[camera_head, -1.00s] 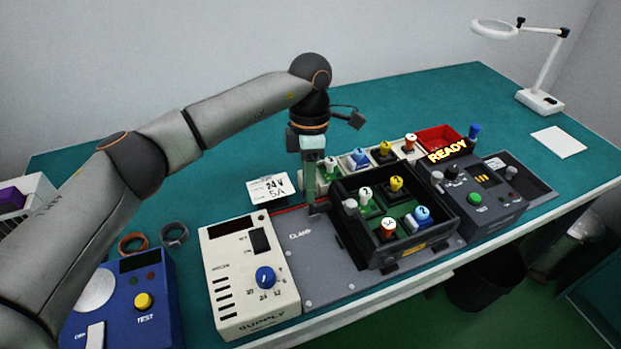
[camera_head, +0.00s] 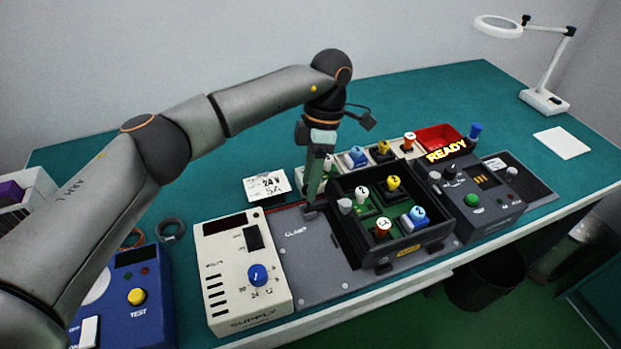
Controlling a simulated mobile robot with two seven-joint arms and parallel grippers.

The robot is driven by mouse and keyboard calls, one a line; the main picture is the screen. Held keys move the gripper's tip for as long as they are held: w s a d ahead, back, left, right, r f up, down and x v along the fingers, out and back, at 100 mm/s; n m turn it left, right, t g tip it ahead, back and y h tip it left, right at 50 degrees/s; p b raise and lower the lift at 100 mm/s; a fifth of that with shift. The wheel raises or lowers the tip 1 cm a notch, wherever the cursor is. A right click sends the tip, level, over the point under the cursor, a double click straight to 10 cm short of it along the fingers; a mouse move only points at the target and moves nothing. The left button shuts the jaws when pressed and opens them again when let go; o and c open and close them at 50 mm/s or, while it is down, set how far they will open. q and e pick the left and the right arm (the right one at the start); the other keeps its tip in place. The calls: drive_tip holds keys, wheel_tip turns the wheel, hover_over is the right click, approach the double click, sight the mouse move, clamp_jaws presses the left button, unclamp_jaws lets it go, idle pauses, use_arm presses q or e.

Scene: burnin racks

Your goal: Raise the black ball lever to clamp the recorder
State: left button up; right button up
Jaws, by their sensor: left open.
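My left gripper (camera_head: 312,205) points down at the back left of the grey base plate (camera_head: 318,272), close to the CLAMP lettering. Its jaws are open. I cannot make out the black ball lever; the fingers may cover it. A black open box (camera_head: 352,243), which may be the recorder, sits on the plate just right of the gripper, with several numbered white, yellow, blue and red-brown knobs inside. My right gripper is not in view.
A cream supply box (camera_head: 223,290) stands left of the plate, and a blue test box (camera_head: 140,315) farther left. A dark console (camera_head: 480,205) under a lit READY sign (camera_head: 446,150) stands right. A red tray (camera_head: 437,138) is behind.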

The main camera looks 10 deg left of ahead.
use_arm(q)
drive_tip(key=shift+o, duration=0.9)
drive_tip(key=v, duration=1.2)
drive_tip(key=shift+r, duration=0.25)
drive_tip(key=shift+w, duration=0.1)
